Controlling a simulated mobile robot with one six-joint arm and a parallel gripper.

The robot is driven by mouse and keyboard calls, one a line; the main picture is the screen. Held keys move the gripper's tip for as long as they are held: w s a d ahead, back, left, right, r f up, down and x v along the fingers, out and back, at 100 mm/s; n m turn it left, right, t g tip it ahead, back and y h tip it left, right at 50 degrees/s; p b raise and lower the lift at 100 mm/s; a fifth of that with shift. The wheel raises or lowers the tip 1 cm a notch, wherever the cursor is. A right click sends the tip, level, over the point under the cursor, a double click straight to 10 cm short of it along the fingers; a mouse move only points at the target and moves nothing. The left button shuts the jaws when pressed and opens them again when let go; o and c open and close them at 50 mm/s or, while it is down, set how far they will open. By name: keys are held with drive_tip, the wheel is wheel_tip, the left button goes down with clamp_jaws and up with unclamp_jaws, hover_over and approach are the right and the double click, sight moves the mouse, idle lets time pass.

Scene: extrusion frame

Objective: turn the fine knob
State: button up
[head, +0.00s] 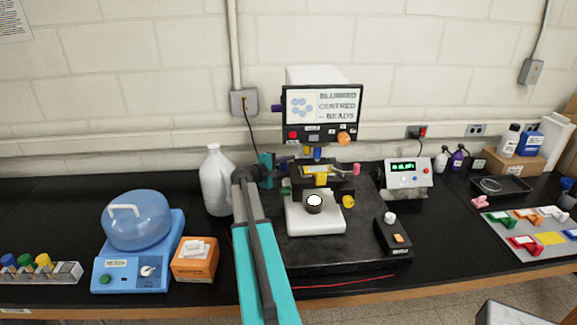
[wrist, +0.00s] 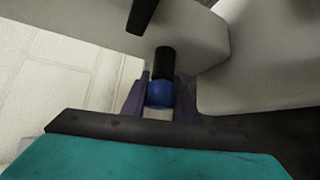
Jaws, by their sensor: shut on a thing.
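A microscope with a white base (head: 327,219) stands on a black slab on the bench. A small screen (head: 321,105) on it shows pale blue discs and text that seems to read "BLURRED CENTRED – BEADS". My gripper (head: 283,164) reaches the microscope's left side. In the wrist view, my gripper (wrist: 159,98) has its two dark fingers on either side of a round blue knob (wrist: 160,95) on a black shaft, and is shut on it. In the head view the arm and gripper hide this knob. No label shows on it.
A white jug (head: 216,180) stands left of my arm. A blue-domed device (head: 137,222) and an orange tissue box (head: 195,259) are further left. A control box (head: 393,236) sits right of the microscope, with a display unit (head: 408,174) behind it.

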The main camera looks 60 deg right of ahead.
drive_tip(key=shift+f+b, duration=0.15)
drive_tip(key=shift+b, duration=1.05)
drive_tip(key=m+h+b, duration=0.1)
drive_tip(key=b, duration=0.5)
drive_tip(key=m+h+b, duration=0.1)
drive_tip(key=b, duration=0.5)
drive_tip(key=shift+d+r, duration=0.1)
drive_tip(key=shift+r, duration=0.25)
drive_tip(key=b, duration=0.3)
drive_tip(key=m+h+b, duration=0.1)
drive_tip(key=b, duration=0.3)
drive_tip(key=shift+r+m+h, duration=0.25)
drive_tip(key=shift+m+h, duration=0.05)
drive_tip(key=shift+r+b, duration=0.2)
drive_tip(key=shift+b, duration=0.5)
drive_tip(key=o, duration=1.1)
drive_tip(key=shift+c, duration=0.2)
drive_tip(key=w+a+f+b, duration=0.1)
drive_tip(key=w+a+b, duration=0.1)
drive_tip(key=a, duration=1.1)
drive_tip(key=shift+w+a+f, duration=0.15)
drive_tip(key=shift+a+f, duration=0.1)
drive_tip(key=shift+a, duration=0.05)
